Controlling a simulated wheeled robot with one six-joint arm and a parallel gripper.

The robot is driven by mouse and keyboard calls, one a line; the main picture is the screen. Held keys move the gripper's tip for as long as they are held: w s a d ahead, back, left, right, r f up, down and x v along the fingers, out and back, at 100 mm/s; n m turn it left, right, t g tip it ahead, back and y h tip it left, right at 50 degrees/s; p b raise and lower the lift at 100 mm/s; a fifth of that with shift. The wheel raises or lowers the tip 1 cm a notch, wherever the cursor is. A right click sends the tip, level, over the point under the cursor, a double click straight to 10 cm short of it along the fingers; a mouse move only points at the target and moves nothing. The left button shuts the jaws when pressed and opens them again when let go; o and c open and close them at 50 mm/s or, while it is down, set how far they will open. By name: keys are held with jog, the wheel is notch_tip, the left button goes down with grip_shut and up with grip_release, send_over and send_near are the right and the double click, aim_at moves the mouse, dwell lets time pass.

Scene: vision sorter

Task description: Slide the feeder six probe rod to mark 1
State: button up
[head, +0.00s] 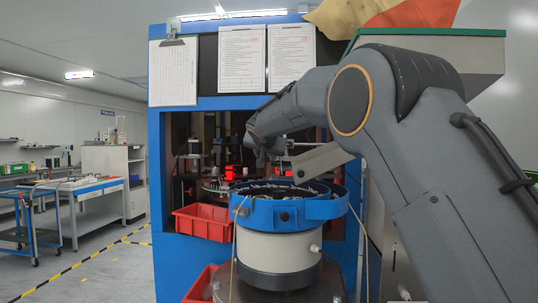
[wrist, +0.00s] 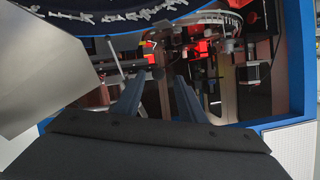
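A blue bowl feeder (head: 265,214) on a white and dark round base stands in front of the blue machine frame; its dark bowl, with pale small parts in it, also shows at the top of the wrist view (wrist: 88,27). My gripper (wrist: 157,84) shows two grey-blue fingers spread apart with nothing between them, so it is open. It points into the machine's inside, beside the bowl. A thin pale rod (wrist: 115,54) shows just beyond the left finger; I cannot tell whether it is the probe rod. No mark or feeder number is readable.
A red bin (head: 204,222) sits left of the bowl, with another (head: 200,285) below. The blue frame (head: 157,190) bounds the opening. Red-lit parts (head: 236,172) and a round track (wrist: 210,18) lie inside. A grey metal plate (wrist: 40,60) blocks the wrist view's left.

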jog(key=shift+p+x, duration=0.3)
jog(key=shift+x, duration=0.75)
jog(key=shift+d, duration=0.1)
jog(key=shift+c, duration=0.2)
grip_shut()
